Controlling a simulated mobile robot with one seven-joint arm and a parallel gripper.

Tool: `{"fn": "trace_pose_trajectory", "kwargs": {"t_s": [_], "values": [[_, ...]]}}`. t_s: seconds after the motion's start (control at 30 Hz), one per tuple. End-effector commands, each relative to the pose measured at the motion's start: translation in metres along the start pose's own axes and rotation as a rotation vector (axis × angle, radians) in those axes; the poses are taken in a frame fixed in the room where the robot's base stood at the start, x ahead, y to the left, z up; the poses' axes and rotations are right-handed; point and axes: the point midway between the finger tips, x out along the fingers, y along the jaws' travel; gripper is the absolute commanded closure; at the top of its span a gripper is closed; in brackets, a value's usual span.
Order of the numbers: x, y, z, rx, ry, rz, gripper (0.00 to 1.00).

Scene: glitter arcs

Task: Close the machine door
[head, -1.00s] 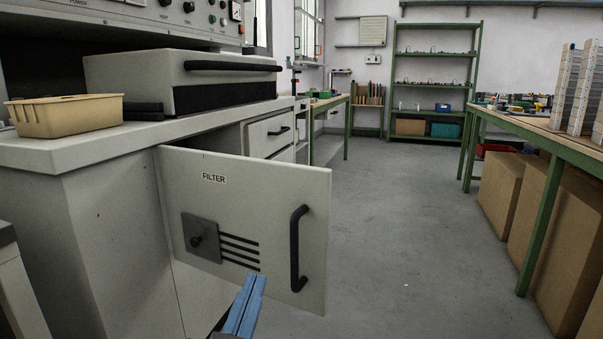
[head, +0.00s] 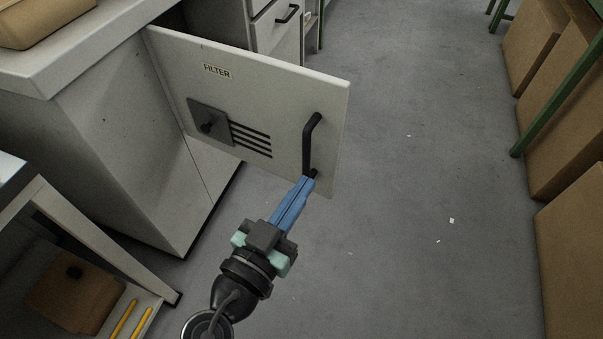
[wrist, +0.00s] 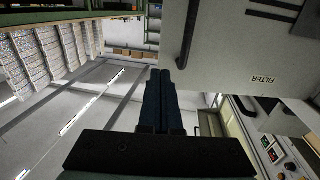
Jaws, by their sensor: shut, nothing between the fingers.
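The machine door (head: 265,85) is a grey panel with a FILTER label, standing open and swung out from the cabinet at its left edge. It has a black upright handle (head: 308,143) near its free edge and a dark vent plate with a knob. My gripper (head: 306,184) has blue fingers, shut and empty, with the tips near the handle's lower end; I cannot tell whether they touch the door. In the wrist view the door (wrist: 235,50) fills the upper right, with the handle (wrist: 188,35) just above and right of my fingertips (wrist: 160,72).
The grey machine cabinet (head: 120,150) stands left of the door. A shelf unit with a brown box (head: 75,290) is at lower left. Cardboard boxes (head: 565,120) and a green table leg (head: 560,90) line the right.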

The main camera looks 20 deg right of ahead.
Motion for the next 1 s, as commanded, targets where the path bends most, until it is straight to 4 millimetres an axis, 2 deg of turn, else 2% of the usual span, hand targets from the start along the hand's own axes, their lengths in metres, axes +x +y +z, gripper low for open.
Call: {"fn": "trace_pose_trajectory", "kwargs": {"t_s": [0.03,0.3,0.5,0.7,1.0], "values": [[0.012,0.001,0.000,0.001,0.002,0.004,1.00],[0.071,0.001,0.000,0.002,0.001,0.004,1.00],[0.101,0.001,0.000,0.002,0.001,0.002,1.00],[0.113,0.000,-0.001,0.000,0.001,0.001,1.00],[0.114,0.000,-0.001,0.000,0.001,0.000,1.00]]}}
